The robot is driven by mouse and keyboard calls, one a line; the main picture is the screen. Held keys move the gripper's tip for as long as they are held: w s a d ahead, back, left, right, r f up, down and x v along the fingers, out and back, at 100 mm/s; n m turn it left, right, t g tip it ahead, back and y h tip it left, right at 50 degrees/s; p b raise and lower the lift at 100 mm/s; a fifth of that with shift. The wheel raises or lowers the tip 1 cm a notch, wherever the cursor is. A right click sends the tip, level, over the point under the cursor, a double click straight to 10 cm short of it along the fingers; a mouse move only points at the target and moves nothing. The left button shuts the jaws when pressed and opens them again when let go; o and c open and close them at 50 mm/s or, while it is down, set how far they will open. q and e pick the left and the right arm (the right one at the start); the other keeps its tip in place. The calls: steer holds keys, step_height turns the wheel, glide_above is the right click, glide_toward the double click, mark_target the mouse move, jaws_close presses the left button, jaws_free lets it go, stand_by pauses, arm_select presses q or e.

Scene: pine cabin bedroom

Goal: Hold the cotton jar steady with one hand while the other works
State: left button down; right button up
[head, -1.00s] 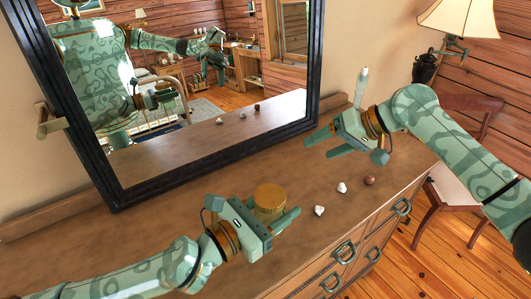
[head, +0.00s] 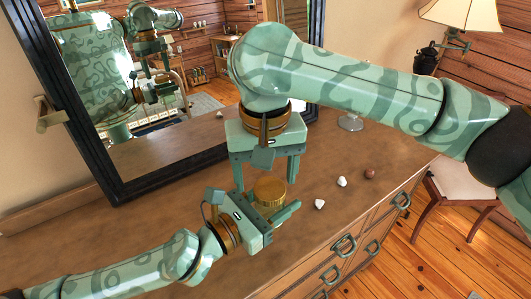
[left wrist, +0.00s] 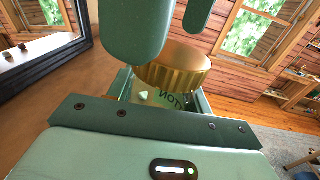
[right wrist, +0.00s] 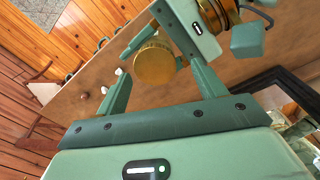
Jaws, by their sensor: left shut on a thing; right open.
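The cotton jar stands on the dresser top, with a ribbed gold lid (head: 269,190) on it. Its clear body with dark lettering (left wrist: 165,98) shows in the left wrist view. My left gripper (head: 277,213) is shut around the jar body from the side, below the lid. My right gripper (head: 265,182) is open and points down over the jar, its fingers on either side of the lid. In the right wrist view the lid (right wrist: 155,64) lies between the open fingers, with a gap at each side. Much of the jar body is hidden by my left gripper.
Two small white pieces (head: 320,204) (head: 342,182) and a brown ball (head: 369,174) lie right of the jar on the dresser (head: 150,225). A glass item (head: 350,122) stands farther back. A black-framed mirror (head: 100,170) rises behind. The dresser's left part is clear.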

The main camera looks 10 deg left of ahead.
steer(key=shift+f, duration=1.25)
